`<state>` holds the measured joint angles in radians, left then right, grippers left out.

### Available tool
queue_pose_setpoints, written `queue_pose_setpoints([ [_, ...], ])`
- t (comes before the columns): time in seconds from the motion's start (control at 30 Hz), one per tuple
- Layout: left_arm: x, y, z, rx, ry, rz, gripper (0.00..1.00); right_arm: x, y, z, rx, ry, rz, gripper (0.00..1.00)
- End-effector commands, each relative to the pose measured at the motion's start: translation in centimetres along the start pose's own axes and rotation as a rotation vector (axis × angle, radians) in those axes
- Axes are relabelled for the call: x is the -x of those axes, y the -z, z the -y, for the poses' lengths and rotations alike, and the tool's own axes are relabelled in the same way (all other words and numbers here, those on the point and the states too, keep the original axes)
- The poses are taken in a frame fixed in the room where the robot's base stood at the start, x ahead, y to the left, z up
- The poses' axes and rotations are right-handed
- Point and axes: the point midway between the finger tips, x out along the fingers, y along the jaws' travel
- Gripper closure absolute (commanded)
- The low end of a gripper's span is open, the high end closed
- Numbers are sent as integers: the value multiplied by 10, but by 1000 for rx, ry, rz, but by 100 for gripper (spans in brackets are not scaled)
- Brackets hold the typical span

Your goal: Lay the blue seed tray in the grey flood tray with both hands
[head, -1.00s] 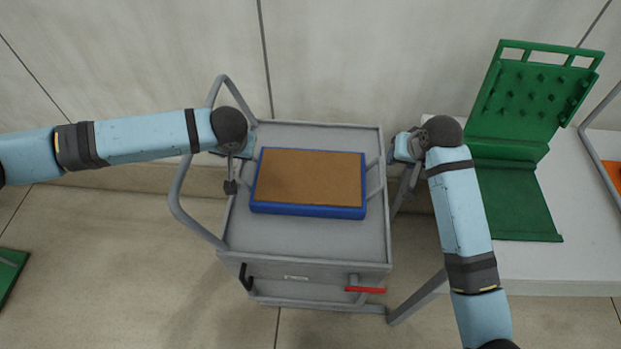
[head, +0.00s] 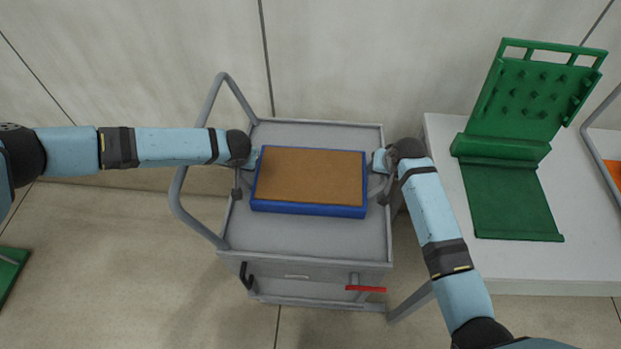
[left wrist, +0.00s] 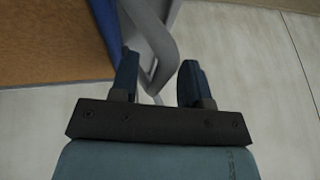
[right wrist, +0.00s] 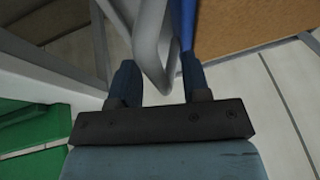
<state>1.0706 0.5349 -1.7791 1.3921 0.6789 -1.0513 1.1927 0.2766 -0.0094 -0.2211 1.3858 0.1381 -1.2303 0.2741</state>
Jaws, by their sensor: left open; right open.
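The blue seed tray (head: 310,210), filled with brown material, rests flat on a grey cart top, with a grey loop handle at each end. My left gripper (head: 241,188) is open at its left end; in the left wrist view the left handle (left wrist: 160,50) lies between the open fingers (left wrist: 158,80). My right gripper (head: 382,192) is open at its right end; in the right wrist view the right handle (right wrist: 148,50) passes between the open fingers (right wrist: 158,85). I cannot pick out a separate grey flood tray with certainty.
The cart (head: 310,132) has a raised rim, a tubular push handle (head: 178,205) at left and a red lever (head: 366,290) in front. A white table (head: 520,270) at right bears a green hinged object (head: 510,200). A wall stands behind.

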Motion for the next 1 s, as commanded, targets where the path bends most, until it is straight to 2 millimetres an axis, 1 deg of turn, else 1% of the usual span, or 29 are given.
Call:
queue_pose_setpoints([
  [0.27, -1, 0, 0, 0, 0, 0, 57, -1, 0, 0, 0, 0, -1, 57],
  [0.37, -1, 0, 0, 0, 0, 0, 78, -1, 0, 0, 0, 0, -1, 77],
  [0.4, -1, 0, 0, 0, 0, 0, 87, -1, 0, 0, 0, 0, -1, 86],
  [0.47, -1, 0, 0, 0, 0, 0, 100, -1, 0, 0, 0, 0, -1, 100],
  [1.0, -1, 0, 0, 0, 0, 0, 100, -1, 0, 0, 0, 0, 0, 100],
])
